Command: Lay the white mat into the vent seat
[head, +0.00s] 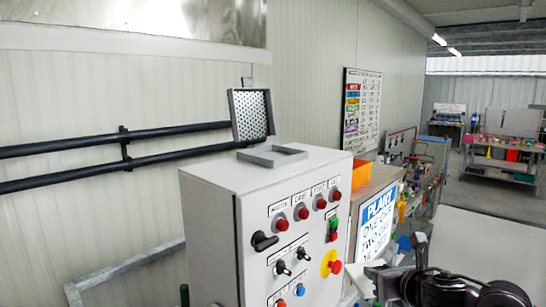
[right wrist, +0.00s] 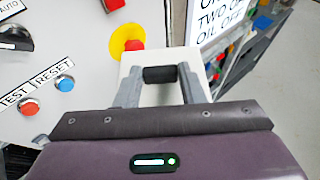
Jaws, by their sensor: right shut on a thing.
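The white mat (right wrist: 178,56) shows in the right wrist view as a pale flat piece just beyond my right gripper's fingers. The vent seat is a low grey square frame (head: 256,160) on the cabinet top. A perforated grey cover (head: 250,115) stands tilted up behind it. My left gripper is not in view.
The grey control cabinet (head: 215,215) has buttons and a red emergency stop (head: 335,267) on its front, close to my right gripper. Black pipes (head: 70,147) run along the wall. A sign (head: 378,222) and cluttered shelves stand right of the cabinet. Space above the seat looks clear.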

